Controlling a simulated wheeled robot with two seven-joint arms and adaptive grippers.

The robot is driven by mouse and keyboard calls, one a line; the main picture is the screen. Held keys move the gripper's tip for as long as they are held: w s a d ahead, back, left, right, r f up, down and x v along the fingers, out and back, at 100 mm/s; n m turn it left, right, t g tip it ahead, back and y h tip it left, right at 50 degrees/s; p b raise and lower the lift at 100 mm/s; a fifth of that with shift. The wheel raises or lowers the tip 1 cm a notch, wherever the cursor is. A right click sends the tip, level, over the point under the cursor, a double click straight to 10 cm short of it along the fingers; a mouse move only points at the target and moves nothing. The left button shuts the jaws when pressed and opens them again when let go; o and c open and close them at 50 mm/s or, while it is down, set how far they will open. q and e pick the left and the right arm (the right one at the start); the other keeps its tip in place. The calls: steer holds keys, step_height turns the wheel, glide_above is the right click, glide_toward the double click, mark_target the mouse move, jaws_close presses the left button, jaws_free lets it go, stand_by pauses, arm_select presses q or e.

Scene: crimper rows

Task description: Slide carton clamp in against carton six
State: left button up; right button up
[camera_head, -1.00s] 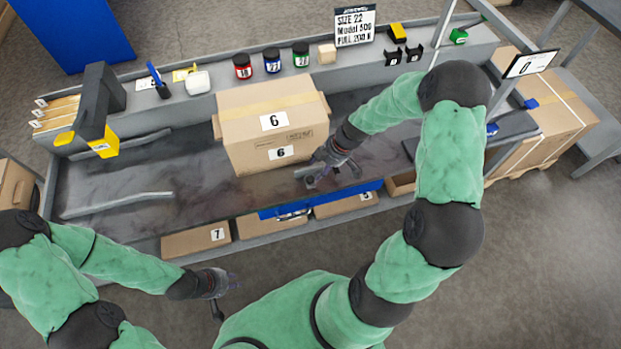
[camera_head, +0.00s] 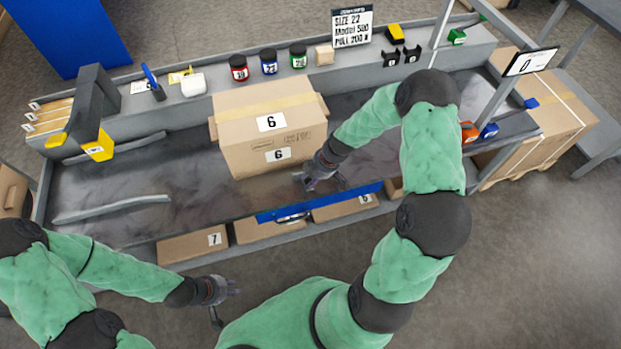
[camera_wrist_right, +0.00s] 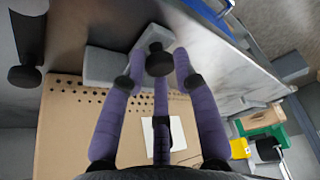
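The carton marked 6 (camera_head: 268,148) stands upright on the dark bench top. In the right wrist view I take the brown wall with rows of holes (camera_wrist_right: 62,125) to be its side. The carton clamp (camera_wrist_right: 108,68) shows there as a grey block with a black knob (camera_wrist_right: 158,60). It looks close to the wall; contact is unclear. My right gripper (camera_head: 322,183) is low at the carton's right front; its purple fingers (camera_wrist_right: 160,66) stand around the knob, with narrow gaps beside it. My left gripper (camera_head: 228,297) is open and empty before the bench.
Jars, including a red one (camera_head: 239,68), stand on the back ledge. A grey bar (camera_head: 110,208) lies left. Bench between bar and carton is clear.

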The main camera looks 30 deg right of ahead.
jaws_close()
steer(key=shift+w+d+b, duration=0.2)
steer(key=shift+w, duration=0.75)
steer(key=shift+w+d+b, duration=0.15)
steer(key=shift+w, duration=0.75)
steer(key=o, duration=0.9)
jaws_free()
steer(key=shift+a, duration=0.1)
steer(key=v, duration=1.2)
steer(key=shift+f, duration=0.1)
